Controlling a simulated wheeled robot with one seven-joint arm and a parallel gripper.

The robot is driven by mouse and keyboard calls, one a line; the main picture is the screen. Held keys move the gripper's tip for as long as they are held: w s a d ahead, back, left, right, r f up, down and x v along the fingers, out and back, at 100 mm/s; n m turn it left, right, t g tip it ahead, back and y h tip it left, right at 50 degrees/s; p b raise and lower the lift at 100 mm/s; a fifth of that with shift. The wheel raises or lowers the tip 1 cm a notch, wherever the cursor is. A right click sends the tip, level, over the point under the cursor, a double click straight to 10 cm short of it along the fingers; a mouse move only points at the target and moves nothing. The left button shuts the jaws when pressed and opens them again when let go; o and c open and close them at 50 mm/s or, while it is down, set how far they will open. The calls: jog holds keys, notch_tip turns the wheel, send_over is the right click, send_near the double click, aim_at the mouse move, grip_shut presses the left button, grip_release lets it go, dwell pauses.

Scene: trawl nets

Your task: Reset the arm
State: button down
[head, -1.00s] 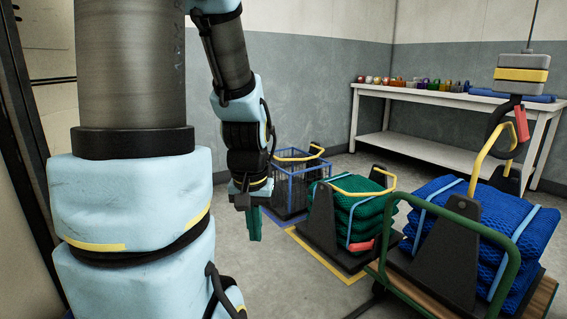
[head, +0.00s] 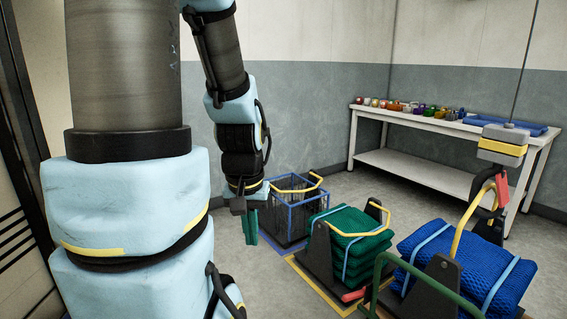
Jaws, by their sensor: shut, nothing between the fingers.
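My arm hangs down in the left half of the head view. My gripper (head: 251,226) points downward at its end, with green fingers close together and nothing between them. It appears just left of a blue-framed wire cage (head: 288,222) with a yellow handle; how far apart they are in depth I cannot tell.
A stack of green nets (head: 351,246) sits on a dark carrier with a yellow handle. Blue nets (head: 470,262) lie at the right behind a green rail (head: 383,275). A hoist block (head: 502,146) with a hook hangs above them. A white table (head: 420,124) holds small coloured items.

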notch_tip(320, 180, up, 9)
jog(key=p, duration=0.6)
dwell(0.4)
